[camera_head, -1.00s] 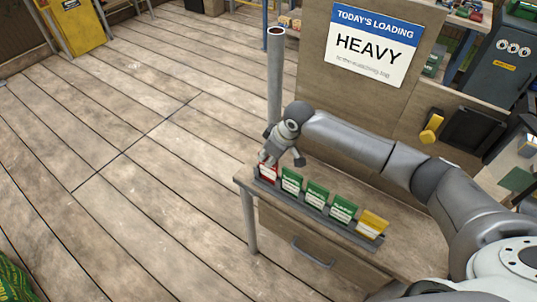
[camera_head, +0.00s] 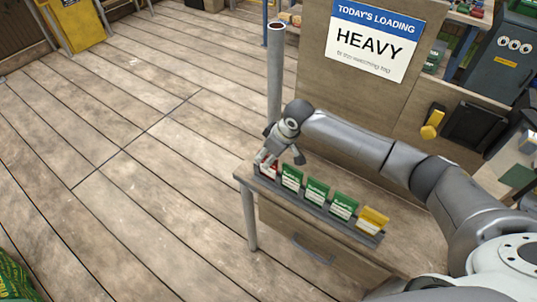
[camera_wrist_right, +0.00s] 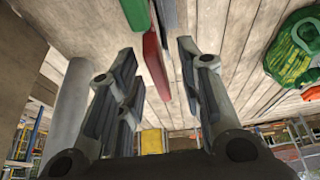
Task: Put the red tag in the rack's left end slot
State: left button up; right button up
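The dark grey rack (camera_head: 320,217) stands on a wooden desk with tags in a row. The red tag (camera_head: 268,170) is at the rack's left end, partly hidden by my right gripper (camera_head: 265,162). It appears to stand in the left end slot, though its lower edge is hard to see. In the wrist view, the right gripper (camera_wrist_right: 152,85) is open, its fingers on either side of the red tag (camera_wrist_right: 155,65) with gaps visible. My left gripper is not in view.
Several green tags (camera_head: 316,191) and a yellow tag (camera_head: 372,220) fill the rack to the right. A grey post (camera_head: 275,80) rises behind the desk (camera_head: 410,235). A board with a HEAVY sign (camera_head: 370,42) stands behind.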

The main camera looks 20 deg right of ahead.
jog(key=shift+r, duration=0.1)
jog(key=v, duration=1.1)
jog(key=shift+s+r, duration=0.25)
jog(key=shift+r, duration=0.1)
